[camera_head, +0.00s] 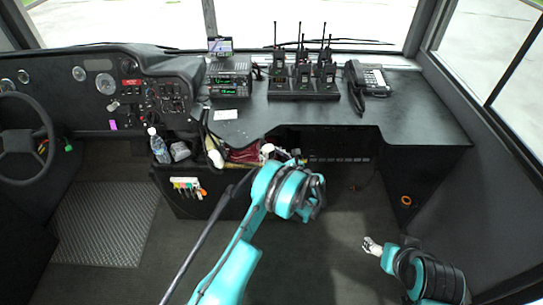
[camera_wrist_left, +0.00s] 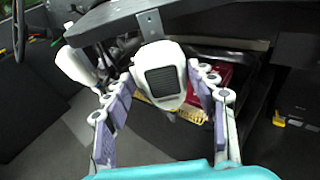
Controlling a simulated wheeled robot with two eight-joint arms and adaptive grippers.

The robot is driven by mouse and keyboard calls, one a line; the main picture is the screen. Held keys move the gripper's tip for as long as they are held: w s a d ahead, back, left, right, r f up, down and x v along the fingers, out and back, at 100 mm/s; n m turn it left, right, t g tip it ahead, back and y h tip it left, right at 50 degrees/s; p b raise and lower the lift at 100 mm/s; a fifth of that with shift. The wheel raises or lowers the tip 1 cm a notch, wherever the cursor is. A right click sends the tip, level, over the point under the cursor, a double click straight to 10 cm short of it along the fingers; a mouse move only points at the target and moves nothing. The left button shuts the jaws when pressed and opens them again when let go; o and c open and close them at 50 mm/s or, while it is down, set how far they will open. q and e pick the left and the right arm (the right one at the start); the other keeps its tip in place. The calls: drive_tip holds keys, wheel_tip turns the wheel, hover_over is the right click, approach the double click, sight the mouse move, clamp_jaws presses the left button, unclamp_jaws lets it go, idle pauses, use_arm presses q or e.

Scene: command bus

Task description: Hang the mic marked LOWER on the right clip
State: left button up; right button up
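A white mic with a black grille (camera_wrist_left: 160,80) hangs below a grey clip (camera_wrist_left: 150,25) at the dash edge in the left wrist view. My left gripper (camera_wrist_left: 162,74) is open, with one finger on each side of this mic; I cannot tell whether they touch it. A second white mic (camera_wrist_left: 76,66) is to the left. A white mic (camera_head: 215,158) also shows in the head view below the dash edge. No LOWER marking is readable. The left gripper (camera_head: 281,156) is mostly hidden by my arm there. My right gripper (camera_head: 373,246) is low at right, with no visible load.
Radios (camera_head: 229,80), a rack of handhelds (camera_head: 303,90) and a phone (camera_head: 367,80) stand on the dash top. A shelf below holds a bottle (camera_head: 159,147) and red items (camera_head: 245,154). The steering wheel (camera_head: 22,140) is at far left. The floor at centre right is clear.

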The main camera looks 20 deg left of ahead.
use_arm(q)
drive_tip(key=shift+o, duration=1.2)
drive_tip(key=v, duration=1.2)
drive_tip(key=s+a+r+n+g+h, duration=0.1)
drive_tip(key=s+a+r+n+h, duration=0.2)
drive_tip(key=s+a+r+n, duration=0.25)
drive_tip(key=s+a+r+n+g+h, duration=0.25)
drive_tip(key=s+r+n, duration=0.3)
drive_tip(key=r, duration=0.35)
drive_tip(key=s+d+r+n+t+h, duration=0.1)
drive_tip(key=s+n+h, duration=0.2)
drive_tip(key=s+n, duration=0.4)
drive_tip(key=s+d+r+n+h, duration=0.1)
drive_tip(key=s+n+h, duration=0.3)
drive_tip(key=s, duration=0.9)
drive_tip(key=n, duration=0.3)
drive_tip(key=shift+d+t, duration=0.3)
drive_tip(key=shift+t, duration=0.05)
